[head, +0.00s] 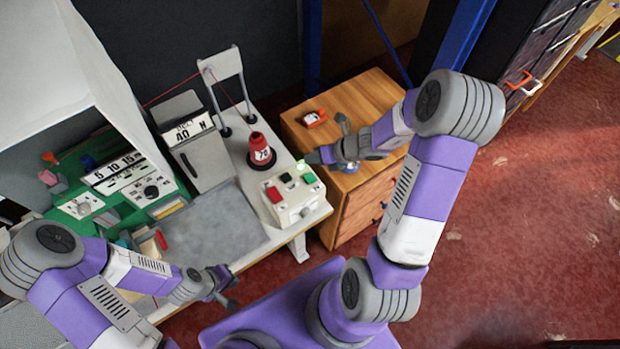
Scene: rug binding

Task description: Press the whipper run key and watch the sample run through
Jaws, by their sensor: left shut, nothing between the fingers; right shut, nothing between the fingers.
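A cream control box (292,212) stands at the right front of the worktable. It carries a red key (273,194), a black key (286,178) and a green key (309,178); their labels are too small to read. My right gripper (311,159) is shut and empty, just behind the green key; I cannot tell whether it touches the box. My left gripper (230,288) is shut and empty, near the table's front edge. A grey machine (197,152) reading "40 N" stands at the back. I cannot make out the sample for certain.
A red yarn cone (262,152) stands behind the control box, its yarn rising to a white frame (222,68). A grey plate (215,232) lies left of the box.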

